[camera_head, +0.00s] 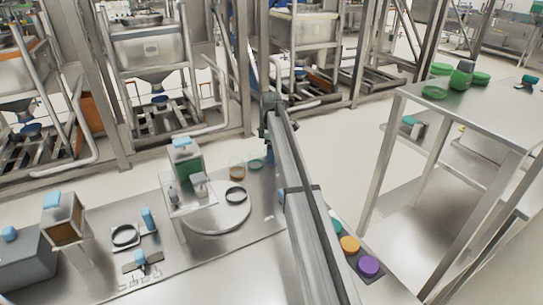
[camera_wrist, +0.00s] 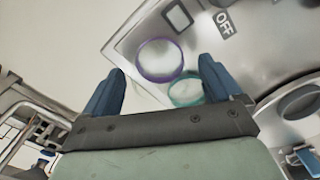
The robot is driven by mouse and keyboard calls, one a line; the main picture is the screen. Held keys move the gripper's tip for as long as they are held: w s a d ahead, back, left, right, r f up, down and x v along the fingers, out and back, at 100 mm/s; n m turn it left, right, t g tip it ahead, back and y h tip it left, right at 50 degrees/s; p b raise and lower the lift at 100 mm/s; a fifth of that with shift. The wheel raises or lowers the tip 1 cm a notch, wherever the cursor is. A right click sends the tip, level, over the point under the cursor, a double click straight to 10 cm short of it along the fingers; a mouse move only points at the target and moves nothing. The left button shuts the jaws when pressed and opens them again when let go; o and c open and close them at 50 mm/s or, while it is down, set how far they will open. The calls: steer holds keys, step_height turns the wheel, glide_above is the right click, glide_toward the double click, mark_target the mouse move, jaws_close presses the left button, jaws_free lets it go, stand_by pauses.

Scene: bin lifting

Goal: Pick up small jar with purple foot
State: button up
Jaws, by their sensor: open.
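A small clear round jar with a purple ring (camera_wrist: 160,60) stands on a steel surface in the wrist view, near its edge. A similar jar with a teal ring (camera_wrist: 186,90) is close beside it, lower right. My gripper (camera_wrist: 160,66) is open, its two blue fingers either side of the purple-ringed jar in the picture; nothing is held. The height gap is hard to judge. In the head view, two small jars stand at the bench's far edge, one brownish (camera_head: 237,171) and one green (camera_head: 255,163); my arm crosses just right of them and my fingers cannot be made out.
A round steel plate (camera_head: 215,218) with a dark ring (camera_head: 236,194) lies near the jars. A small stand with a green-fronted box (camera_head: 187,160) is at its left. Purple (camera_head: 368,266), orange (camera_head: 349,244) and teal discs lie right of my arm. A steel table (camera_head: 480,115) stands at right.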

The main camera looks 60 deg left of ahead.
steer(key=shift+f, duration=0.85)
steer(key=shift+c, duration=0.4)
steer(key=c, duration=1.1)
